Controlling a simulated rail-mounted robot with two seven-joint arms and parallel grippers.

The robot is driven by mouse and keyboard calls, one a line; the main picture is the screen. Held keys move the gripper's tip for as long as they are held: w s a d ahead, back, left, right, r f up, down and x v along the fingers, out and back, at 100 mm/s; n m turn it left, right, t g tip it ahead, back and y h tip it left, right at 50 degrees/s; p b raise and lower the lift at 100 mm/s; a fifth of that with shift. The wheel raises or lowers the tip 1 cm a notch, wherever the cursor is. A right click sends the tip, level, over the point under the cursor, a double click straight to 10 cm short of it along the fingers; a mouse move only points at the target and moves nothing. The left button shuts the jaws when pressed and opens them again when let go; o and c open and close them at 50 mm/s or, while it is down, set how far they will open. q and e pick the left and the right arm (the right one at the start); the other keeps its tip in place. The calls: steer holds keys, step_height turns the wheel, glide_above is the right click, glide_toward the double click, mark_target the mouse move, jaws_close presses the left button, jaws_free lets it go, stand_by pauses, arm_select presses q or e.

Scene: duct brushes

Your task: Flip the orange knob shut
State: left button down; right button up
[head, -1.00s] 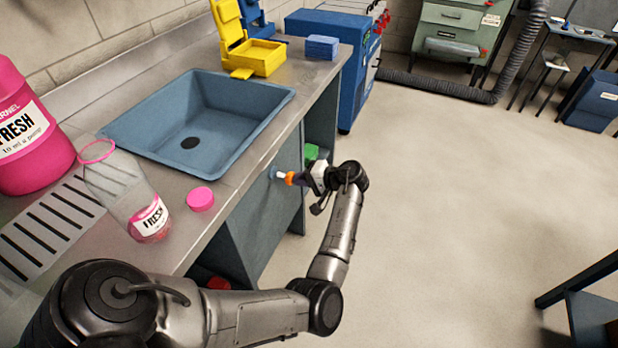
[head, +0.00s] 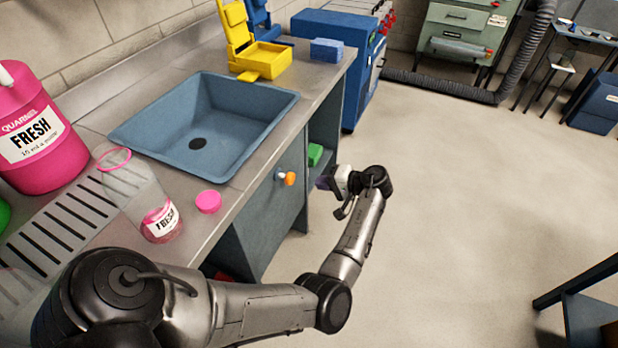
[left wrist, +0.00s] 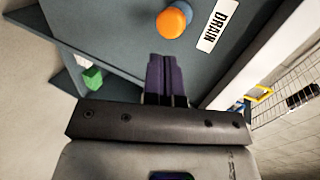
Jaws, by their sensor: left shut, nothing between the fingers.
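The orange knob (head: 290,179) sits on a pale stem on the blue-grey cabinet front below the sink. In the left wrist view the orange knob (left wrist: 172,22) is near the top, beside a white label reading DRAIN (left wrist: 219,25). My left gripper (head: 322,183) is to the right of the knob in the head view, apart from it. Its purple fingers (left wrist: 166,75) are together and empty, pointing toward the cabinet front just below the knob in the wrist view. My right gripper is not in view.
A blue sink (head: 205,125) is set in the steel counter, with a clear bottle (head: 140,195), a pink lid (head: 208,201) and a pink jug (head: 35,130) nearby. A green block (head: 315,154) is in the open shelf.

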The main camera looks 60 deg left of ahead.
arm_select(q)
steer(key=p+v, duration=0.1)
steer(key=v, duration=0.5)
steer(key=shift+w+r, duration=0.1)
steer(key=shift+r, duration=0.05)
stand_by(0.5)
